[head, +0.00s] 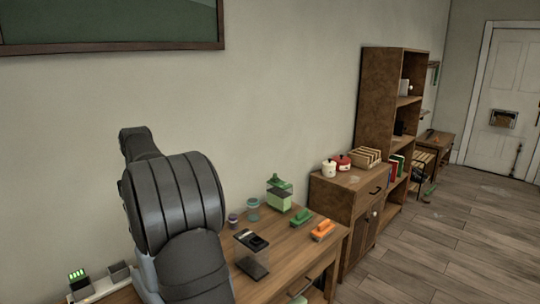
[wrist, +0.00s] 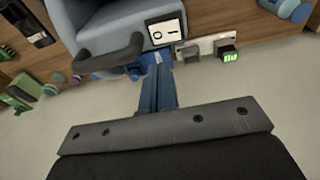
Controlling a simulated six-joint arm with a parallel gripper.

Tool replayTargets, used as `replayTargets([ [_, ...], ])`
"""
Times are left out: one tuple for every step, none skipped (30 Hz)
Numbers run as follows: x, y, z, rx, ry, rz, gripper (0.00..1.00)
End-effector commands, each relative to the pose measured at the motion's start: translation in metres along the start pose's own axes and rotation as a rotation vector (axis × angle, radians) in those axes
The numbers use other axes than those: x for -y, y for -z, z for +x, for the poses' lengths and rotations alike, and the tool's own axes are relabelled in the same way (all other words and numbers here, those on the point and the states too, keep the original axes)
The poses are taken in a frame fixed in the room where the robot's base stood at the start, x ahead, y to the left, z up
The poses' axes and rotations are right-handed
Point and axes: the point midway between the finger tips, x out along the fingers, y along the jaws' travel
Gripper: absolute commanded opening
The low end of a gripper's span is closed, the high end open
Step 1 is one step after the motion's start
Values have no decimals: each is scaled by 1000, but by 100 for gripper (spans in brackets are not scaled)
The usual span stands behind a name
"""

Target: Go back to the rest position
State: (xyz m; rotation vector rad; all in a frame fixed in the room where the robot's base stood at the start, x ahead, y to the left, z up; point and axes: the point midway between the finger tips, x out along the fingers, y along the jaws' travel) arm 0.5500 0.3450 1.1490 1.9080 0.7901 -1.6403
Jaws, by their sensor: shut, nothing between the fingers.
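My gripper (wrist: 157,75) shows in the wrist view as narrow blue fingers reaching up from a dark plate with screws. The fingers are shut together and hold nothing. In the head view my dark grey arm rises at the left in front of the table (head: 290,262), and the gripper's fingers do not show there.
A cabinet (head: 345,192) and tall shelf (head: 385,100) stand right.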

Motion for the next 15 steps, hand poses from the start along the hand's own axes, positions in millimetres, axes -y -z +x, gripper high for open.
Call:
replayTargets([
  [0, 2, -11, -3, -1, 0, 0],
  [-5, -1, -10, 2, -4, 5, 0],
  [-14, -7, -8, 7, -10, 11, 0],
  [-19, -10, -8, 9, -14, 14, 0],
  [-24, -13, -8, 12, -18, 18, 0],
  [-31, -18, -7, 14, -24, 22, 0],
  [-36, -21, -7, 16, -29, 25, 0],
  [-41, -24, -7, 18, -34, 28, 0],
  [-48, -29, -6, 22, -40, 32, 0],
  [-53, -32, -6, 25, -44, 35, 0],
  [-57, -36, -6, 27, -48, 38, 0],
  [-64, -41, -5, 31, -53, 43, 0],
  [-69, -45, -5, 34, -57, 46, 0],
  [-73, -48, -5, 36, -61, 49, 0],
  [-79, -53, -5, 40, -67, 52, 0],
])
